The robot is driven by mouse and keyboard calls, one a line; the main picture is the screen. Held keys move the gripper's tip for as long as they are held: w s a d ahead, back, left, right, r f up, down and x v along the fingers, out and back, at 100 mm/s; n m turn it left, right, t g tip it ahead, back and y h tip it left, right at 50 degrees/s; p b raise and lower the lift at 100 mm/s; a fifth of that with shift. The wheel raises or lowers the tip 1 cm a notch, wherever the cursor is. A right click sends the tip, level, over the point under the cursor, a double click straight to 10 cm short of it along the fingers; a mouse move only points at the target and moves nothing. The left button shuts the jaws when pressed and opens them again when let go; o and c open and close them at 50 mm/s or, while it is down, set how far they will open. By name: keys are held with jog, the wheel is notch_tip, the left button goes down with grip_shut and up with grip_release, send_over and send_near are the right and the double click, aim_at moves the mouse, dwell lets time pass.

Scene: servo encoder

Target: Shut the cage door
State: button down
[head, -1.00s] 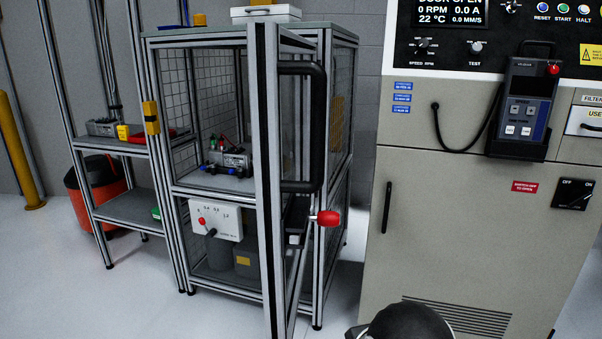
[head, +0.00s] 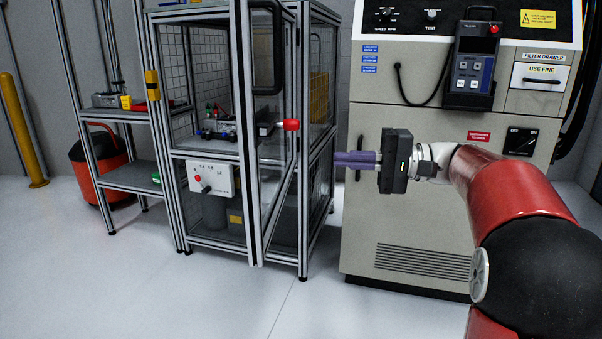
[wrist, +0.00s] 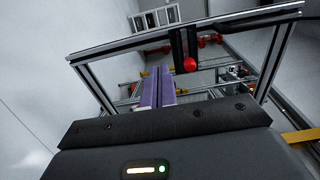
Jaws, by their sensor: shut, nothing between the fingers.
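The cage (head: 205,15) is an aluminium-framed enclosure left of centre in the head view. Its door (head: 249,200) stands open at an angle to the frame, with a black bar handle (head: 277,60) and a red knob (head: 291,125) on it. The handle and red knob (wrist: 190,64) also show in the wrist view. My gripper (head: 337,160) is shut and empty, with its purple fingers pointing left, right of the red knob and a little lower. The fingers (wrist: 157,72) point toward the framework in the wrist view. I see no clear contact with the door.
A beige machine cabinet (head: 400,220) with a hanging pendant (head: 473,70) stands close behind my gripper. A shelf rack (head: 125,178) and an orange-red bin (head: 83,160) are at left. The floor (head: 180,300) in front of the cage is clear.

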aim_at(257, 155)
jog(key=a, duration=0.4)
jog(key=w+a, duration=0.1)
jog(key=a, duration=0.4)
jog(key=w+a, duration=0.1)
jog(key=a, duration=0.3)
jog(key=shift+w+a, duration=0.2)
jog(key=shift+a, duration=0.2)
jog(key=shift+a, duration=0.1)
